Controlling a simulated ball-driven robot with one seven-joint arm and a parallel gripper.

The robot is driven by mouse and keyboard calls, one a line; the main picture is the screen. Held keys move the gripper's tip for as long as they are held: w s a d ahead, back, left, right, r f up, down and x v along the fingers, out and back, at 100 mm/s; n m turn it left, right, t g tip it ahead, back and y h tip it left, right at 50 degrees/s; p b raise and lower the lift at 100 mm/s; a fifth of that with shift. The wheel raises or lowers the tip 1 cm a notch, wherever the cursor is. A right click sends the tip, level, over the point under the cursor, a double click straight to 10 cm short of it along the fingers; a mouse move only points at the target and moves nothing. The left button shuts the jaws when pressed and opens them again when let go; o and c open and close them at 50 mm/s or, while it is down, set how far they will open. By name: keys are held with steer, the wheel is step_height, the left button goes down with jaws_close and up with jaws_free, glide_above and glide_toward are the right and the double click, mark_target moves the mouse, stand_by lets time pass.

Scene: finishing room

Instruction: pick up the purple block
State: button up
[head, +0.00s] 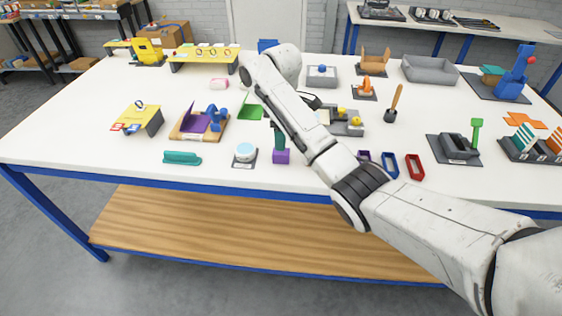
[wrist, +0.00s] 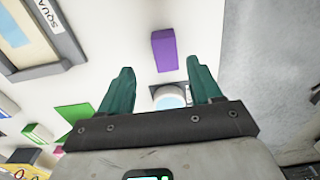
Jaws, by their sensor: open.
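The purple block (head: 281,157) sits on the white table near its front edge, below my gripper (head: 277,138). In the wrist view the purple block (wrist: 164,50) shows just beyond the fingertips, roughly centred between them, with clear table around it. My gripper (wrist: 159,68) is open, its two teal fingers apart and nothing between them. In the head view the fingers overlap the back of the block, so I cannot tell whether they touch it.
A round white and pale blue piece (head: 245,149) on a dark base stands left of the block. A teal piece (head: 181,158) lies further left. Blue (head: 389,165) and red (head: 415,166) frames lie to the right. The table's front edge is close.

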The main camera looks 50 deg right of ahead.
mark_target(280, 153)
steer(key=shift+s+a+f+p, duration=0.1)
steer(key=shift+a+f+p, duration=0.1)
steer(key=shift+f, duration=0.9)
steer(key=shift+w+a+f+p, duration=0.1)
steer(key=shift+f+p, duration=0.05)
steer(key=shift+f, duration=0.95)
steer(key=shift+s+a+f+p, duration=0.1)
steer(key=shift+a+f+p, duration=0.1)
steer(key=shift+f, duration=0.9)
steer(key=c, duration=1)
